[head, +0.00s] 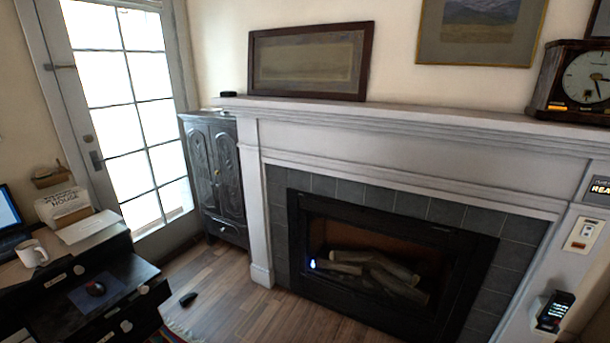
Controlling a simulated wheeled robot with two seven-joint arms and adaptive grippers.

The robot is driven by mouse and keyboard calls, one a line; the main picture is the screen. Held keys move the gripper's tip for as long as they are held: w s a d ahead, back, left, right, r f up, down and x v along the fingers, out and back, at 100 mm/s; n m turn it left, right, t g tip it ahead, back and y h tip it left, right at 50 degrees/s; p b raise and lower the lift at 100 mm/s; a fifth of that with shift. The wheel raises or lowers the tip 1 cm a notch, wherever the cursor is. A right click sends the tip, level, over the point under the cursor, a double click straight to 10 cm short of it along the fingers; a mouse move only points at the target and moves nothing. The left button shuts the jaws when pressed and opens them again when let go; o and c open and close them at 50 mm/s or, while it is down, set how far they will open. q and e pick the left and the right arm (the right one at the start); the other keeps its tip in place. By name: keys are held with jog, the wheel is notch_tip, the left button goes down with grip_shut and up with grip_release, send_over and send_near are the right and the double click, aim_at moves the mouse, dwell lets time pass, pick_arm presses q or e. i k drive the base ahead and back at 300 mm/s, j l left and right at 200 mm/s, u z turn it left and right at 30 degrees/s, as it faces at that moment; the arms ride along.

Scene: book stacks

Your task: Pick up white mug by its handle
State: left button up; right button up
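Neither my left gripper nor my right gripper is in view.
Drawers stand out below with a mouse (95,288) on a dark pad. A fireplace (385,255) fills the right. A dark object (188,299) lies on the wooden floor (240,312), otherwise mostly clear.

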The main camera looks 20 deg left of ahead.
aim_at(32, 253)
jog(key=i+u, duration=0.45)
jog(key=i, duration=0.35)
jog(key=i+l+u, duration=0.1)
jog(key=i+u, duration=0.25)
jog(key=i, duration=0.55)
jog(key=i+u, duration=0.1)
jog(key=i, duration=0.9)
jog(key=u, duration=3.3)
